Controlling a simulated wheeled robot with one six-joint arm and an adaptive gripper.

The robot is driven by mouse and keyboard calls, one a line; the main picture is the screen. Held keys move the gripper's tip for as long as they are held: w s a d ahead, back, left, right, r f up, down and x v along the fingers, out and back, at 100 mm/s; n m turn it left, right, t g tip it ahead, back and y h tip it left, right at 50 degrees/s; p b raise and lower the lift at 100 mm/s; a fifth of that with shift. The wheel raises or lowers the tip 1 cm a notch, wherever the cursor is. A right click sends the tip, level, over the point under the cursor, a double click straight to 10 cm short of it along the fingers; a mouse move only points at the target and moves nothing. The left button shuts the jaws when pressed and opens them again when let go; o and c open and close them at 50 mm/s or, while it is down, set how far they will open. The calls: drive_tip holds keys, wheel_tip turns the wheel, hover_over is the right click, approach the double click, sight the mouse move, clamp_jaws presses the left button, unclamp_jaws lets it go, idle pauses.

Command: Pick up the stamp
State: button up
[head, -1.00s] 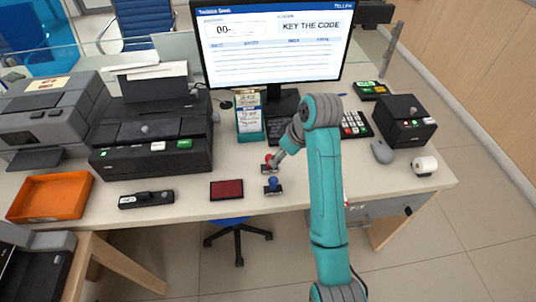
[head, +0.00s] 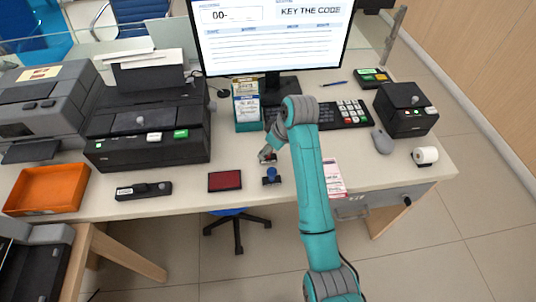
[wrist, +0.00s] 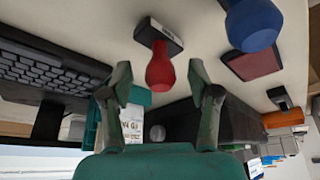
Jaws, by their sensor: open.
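Two stamps stand on the counter. The blue-handled stamp (head: 271,175) is right of the red ink pad (head: 225,181). The red-handled stamp (wrist: 161,66) is just behind it, mostly hidden by my gripper (head: 267,152) in the head view. In the wrist view, my gripper (wrist: 160,74) is open, with the red handle between the line of its two fingers and no visible grip on it. The blue-handled stamp also shows at the top right of the wrist view (wrist: 252,22), outside the fingers, with the ink pad (wrist: 256,62) beyond it.
A teal leaflet holder (head: 248,122) and the keyboard (wrist: 45,70) are close to my gripper. A black printer (head: 150,137) stands to the left, a black stapler-like item (head: 144,190) in front of it. A keypad (head: 343,114) and mouse (head: 382,141) are to the right.

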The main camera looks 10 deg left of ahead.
drive_tip(key=shift+x, duration=0.85)
clamp_jaws()
wheel_tip(320, 180, up, 10)
drive_tip(key=shift+r, duration=0.1)
